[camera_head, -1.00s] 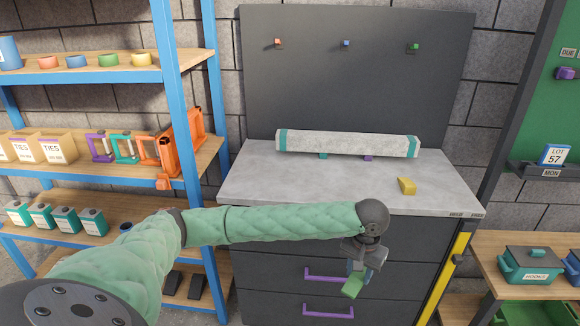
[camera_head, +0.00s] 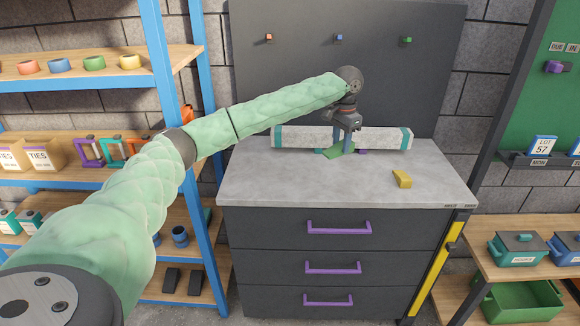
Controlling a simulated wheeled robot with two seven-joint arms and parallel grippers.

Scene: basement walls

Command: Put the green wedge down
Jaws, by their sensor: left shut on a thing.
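My left gripper (camera_head: 343,147) is shut on the green wedge (camera_head: 336,155) and points down over the back of the grey worktop (camera_head: 270,180). The wedge is at the front side of the long grey roll with teal ends (camera_head: 298,137). I cannot tell whether the wedge touches the worktop or the roll. The gripper hides part of the roll's middle. Small bits of a teal wedge (camera_head: 318,151) and a purple wedge (camera_head: 363,152) show under the roll. A yellow wedge (camera_head: 402,179) lies on the worktop at the right. My right gripper is out of view.
A dark pegboard (camera_head: 290,85) with small coloured hooks stands behind the worktop. Drawers with purple handles (camera_head: 338,228) are below. Blue-framed shelves (camera_head: 172,75) stand at the left, partly behind my arm. The front and left of the worktop are clear.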

